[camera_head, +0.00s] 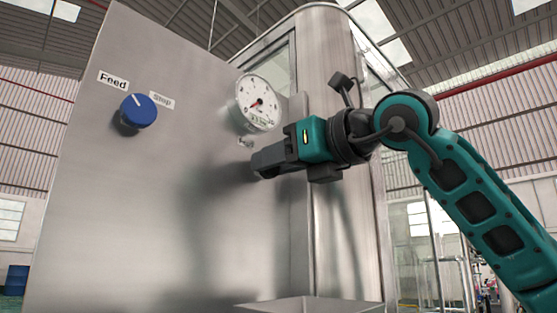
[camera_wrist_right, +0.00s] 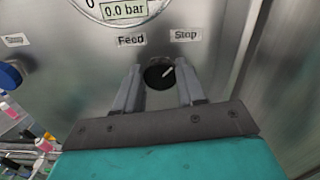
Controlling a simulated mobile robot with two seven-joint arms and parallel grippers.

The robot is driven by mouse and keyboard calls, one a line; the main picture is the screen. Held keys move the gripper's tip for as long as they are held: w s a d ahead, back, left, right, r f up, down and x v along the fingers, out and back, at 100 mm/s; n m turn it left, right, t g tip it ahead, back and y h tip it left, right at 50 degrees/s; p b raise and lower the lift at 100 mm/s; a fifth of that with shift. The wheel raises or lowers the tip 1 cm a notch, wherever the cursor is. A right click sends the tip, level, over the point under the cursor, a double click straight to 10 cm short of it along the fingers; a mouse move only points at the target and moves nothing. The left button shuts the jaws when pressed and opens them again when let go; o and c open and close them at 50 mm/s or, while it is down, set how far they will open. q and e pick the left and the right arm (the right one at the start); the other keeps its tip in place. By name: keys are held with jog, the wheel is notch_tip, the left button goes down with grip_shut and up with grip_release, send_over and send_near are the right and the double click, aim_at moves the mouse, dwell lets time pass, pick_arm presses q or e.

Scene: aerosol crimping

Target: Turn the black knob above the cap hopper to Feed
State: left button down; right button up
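The black knob (camera_wrist_right: 157,77) is on the steel panel in the right wrist view, below the Feed label (camera_wrist_right: 131,40) and the Stop label (camera_wrist_right: 184,35). Its white mark points up and right, toward Stop. My right gripper (camera_wrist_right: 159,82) is open, with one finger on each side of the knob and a small gap visible on both sides. In the head view my right gripper (camera_head: 256,164) is close to the panel below the gauge and hides the black knob. A metal hopper (camera_head: 310,304) shows at the bottom edge. My left gripper is not in view.
A blue knob (camera_head: 139,111) with its own Feed and Stop labels is on the panel (camera_head: 110,220) at left. A round gauge (camera_head: 258,102) sits above my right gripper and reads 0.0 bar in the wrist view. The panel between the blue knob and gripper is bare.

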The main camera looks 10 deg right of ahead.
jog(key=c, duration=0.5)
jog(key=shift+n, duration=0.4)
jog(key=n+p, duration=0.2)
jog(key=n, duration=0.6)
jog(key=n+p, duration=0.2)
jog(key=n, duration=0.7)
jog(key=shift+s+a+f, duration=0.1)
jog(key=shift+a+f, duration=0.05)
jog(key=shift+f, duration=0.05)
jog(key=o, duration=1.1)
jog(key=shift+c, duration=0.2)
jog(key=shift+s, duration=0.1)
